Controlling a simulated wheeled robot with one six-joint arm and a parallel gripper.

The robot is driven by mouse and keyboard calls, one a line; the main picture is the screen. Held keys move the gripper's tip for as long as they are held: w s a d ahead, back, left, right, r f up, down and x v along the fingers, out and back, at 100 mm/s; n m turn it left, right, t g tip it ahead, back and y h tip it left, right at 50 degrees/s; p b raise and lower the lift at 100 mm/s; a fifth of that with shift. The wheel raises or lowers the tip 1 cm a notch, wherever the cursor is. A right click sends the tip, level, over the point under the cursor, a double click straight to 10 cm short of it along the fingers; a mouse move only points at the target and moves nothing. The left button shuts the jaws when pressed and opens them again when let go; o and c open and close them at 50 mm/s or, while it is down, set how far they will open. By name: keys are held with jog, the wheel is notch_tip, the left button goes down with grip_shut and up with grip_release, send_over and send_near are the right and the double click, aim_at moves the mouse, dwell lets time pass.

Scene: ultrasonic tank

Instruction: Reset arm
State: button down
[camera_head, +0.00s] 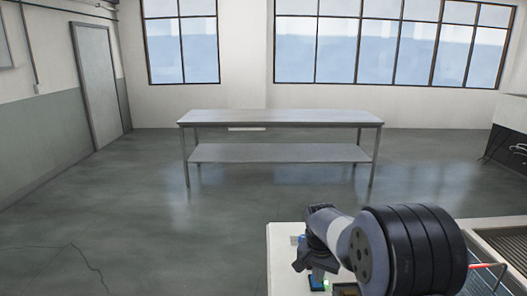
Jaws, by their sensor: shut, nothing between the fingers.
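My arm enters at the lower right, its thick black-ringed joint in front. My gripper (315,268) is the dark part at the arm's far end, pointing down over a white-topped surface (282,250). It is shut and holds nothing. The arm's own links hide part of it. Small blue and green items (318,284) lie just below it on the white top; I cannot tell what they are.
A metal table (280,117) with a lower shelf stands in the middle of the room. A metal basin (500,243) with a red-tipped rod and wire rack is at the lower right. A dark unit (508,146) stands at the right wall. The floor on the left is clear.

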jog(key=shift+f, duration=0.55)
jog(key=shift+r, duration=0.15)
jog(key=shift+r, duration=0.1)
